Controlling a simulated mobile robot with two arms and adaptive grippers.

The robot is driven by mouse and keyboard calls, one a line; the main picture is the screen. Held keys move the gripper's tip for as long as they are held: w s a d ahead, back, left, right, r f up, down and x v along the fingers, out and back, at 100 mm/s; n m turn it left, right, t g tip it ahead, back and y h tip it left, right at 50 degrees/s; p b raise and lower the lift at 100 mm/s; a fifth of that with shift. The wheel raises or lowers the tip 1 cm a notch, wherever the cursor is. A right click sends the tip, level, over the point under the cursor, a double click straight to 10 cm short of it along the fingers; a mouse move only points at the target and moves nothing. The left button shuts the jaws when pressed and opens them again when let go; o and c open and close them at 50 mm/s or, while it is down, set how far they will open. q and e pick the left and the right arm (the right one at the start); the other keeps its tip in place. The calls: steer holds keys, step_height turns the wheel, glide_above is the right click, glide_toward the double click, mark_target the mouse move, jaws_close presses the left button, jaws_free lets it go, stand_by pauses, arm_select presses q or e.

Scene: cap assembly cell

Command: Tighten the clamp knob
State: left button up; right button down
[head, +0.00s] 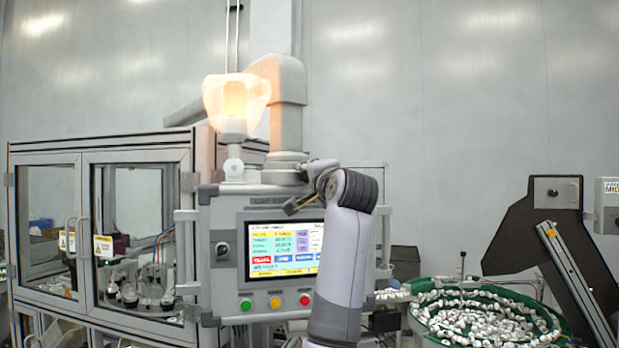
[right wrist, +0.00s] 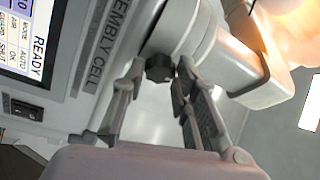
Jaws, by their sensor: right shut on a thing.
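The clamp knob (right wrist: 158,68) is a small dark knob on the grey swivel joint of the panel's support arm. It sits between the fingertips of my right gripper (right wrist: 156,70) in the right wrist view, and the gripper is shut on it. The knob itself is hidden or too small to make out there. My left gripper is in neither view.
A lit lamp (head: 236,98) stands above the panel, close to the support arm (head: 286,110). A framed glass enclosure (head: 135,158) is at left. A green bowl feeder (head: 418,322) with many white caps is at right. The panel has a screen (head: 285,248) and coloured buttons.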

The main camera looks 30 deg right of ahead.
steer(key=shift+m+g, duration=0.3)
steer(key=shift+m, duration=0.2)
stand_by(0.3)
steer(key=c, duration=1.3)
jaws_free()
steer(key=v, duration=1.2)
